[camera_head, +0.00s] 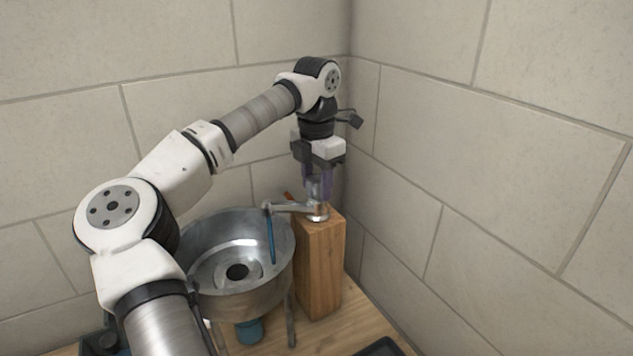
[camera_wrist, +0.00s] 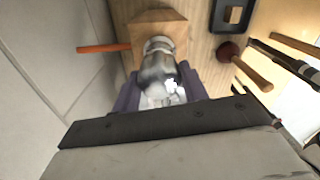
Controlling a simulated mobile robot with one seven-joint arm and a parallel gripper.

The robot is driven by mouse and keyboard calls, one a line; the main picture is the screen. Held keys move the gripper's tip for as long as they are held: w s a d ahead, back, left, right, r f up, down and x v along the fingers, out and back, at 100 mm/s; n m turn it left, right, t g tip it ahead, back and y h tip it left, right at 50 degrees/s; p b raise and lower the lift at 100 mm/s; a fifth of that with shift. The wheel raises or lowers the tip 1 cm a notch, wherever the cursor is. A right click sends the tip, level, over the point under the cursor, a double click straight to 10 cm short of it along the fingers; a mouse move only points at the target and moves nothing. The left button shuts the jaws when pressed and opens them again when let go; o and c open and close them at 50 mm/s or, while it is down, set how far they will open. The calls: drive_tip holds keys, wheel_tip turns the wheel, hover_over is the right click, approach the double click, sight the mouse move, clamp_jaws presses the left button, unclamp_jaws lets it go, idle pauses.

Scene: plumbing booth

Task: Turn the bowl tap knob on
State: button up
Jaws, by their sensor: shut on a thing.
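The chrome tap (camera_head: 294,207) stands on top of an upright wooden block (camera_head: 321,262), its spout reaching left over a round metal bowl (camera_head: 246,292). A thin blue strip (camera_head: 272,238) runs from the spout end down into the bowl, like a stream of water. My gripper (camera_head: 318,194) points down over the block with its purple fingers around the top of the tap, shut on the knob. In the wrist view the shiny tap body (camera_wrist: 159,66) lies between the fingers (camera_wrist: 160,92). The knob itself is mostly hidden by the fingers.
An orange stick (camera_wrist: 103,48) juts out beside the block. A black tray (camera_wrist: 218,24) and a plunger (camera_wrist: 247,67) lie on the wooden tabletop. Tiled walls (camera_head: 440,130) meet in a corner close behind the block.

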sight(317, 178)
drive_tip(key=shift+r, duration=0.1)
drive_tip(key=o, duration=1)
wheel_tip(317, 178, up, 14)
drive_tip(key=b, duration=0.1)
drive_tip(key=shift+f, duration=0.2)
